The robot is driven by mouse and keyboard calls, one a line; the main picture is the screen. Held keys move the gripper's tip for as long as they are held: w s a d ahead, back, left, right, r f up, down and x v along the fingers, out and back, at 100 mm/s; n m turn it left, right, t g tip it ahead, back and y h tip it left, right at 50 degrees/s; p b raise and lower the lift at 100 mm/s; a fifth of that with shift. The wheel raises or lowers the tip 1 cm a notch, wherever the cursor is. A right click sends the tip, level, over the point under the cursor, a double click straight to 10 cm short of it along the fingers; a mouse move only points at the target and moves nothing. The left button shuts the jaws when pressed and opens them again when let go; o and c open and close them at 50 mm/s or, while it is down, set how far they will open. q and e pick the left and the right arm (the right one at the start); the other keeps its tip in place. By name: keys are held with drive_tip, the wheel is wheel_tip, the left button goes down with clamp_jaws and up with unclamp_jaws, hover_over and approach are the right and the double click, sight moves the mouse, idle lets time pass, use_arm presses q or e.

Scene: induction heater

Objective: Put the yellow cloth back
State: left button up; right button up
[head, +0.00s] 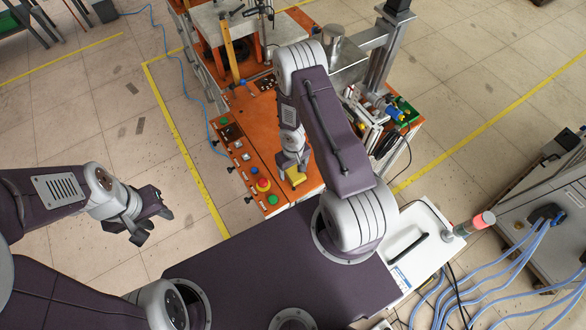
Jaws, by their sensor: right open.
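The yellow cloth (296,176) is a small folded yellow piece on the orange worktop (262,160) of the machine, near its front edge. My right gripper (291,166) is open and points down at the cloth's upper edge; I cannot tell whether it touches the cloth. The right arm hides part of the worktop behind it. My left gripper (153,223) is open and empty, out over the floor at the left, well away from the cloth.
A control panel with a red emergency button (263,185) and a green button (272,200) lies left of the cloth. A metal column (385,55) and wired parts (375,108) stand at the right. A white case (420,235) is at lower right. The floor at left is mostly free.

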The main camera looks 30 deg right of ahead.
wheel_tip(320, 180, up, 11)
drive_tip(key=p, duration=0.8)
drive_tip(key=shift+p, duration=0.3)
wheel_tip(320, 180, up, 15)
hover_over(293, 171)
drive_tip(key=s+a+r+m+t, duration=0.1)
drive_tip(key=s+a+r, duration=0.3)
drive_tip(key=s+r, duration=0.55)
wheel_tip(293, 171, down, 26)
drive_tip(key=w+b, duration=0.1)
drive_tip(key=b, duration=2.5)
drive_tip(key=shift+w+r, duration=0.2)
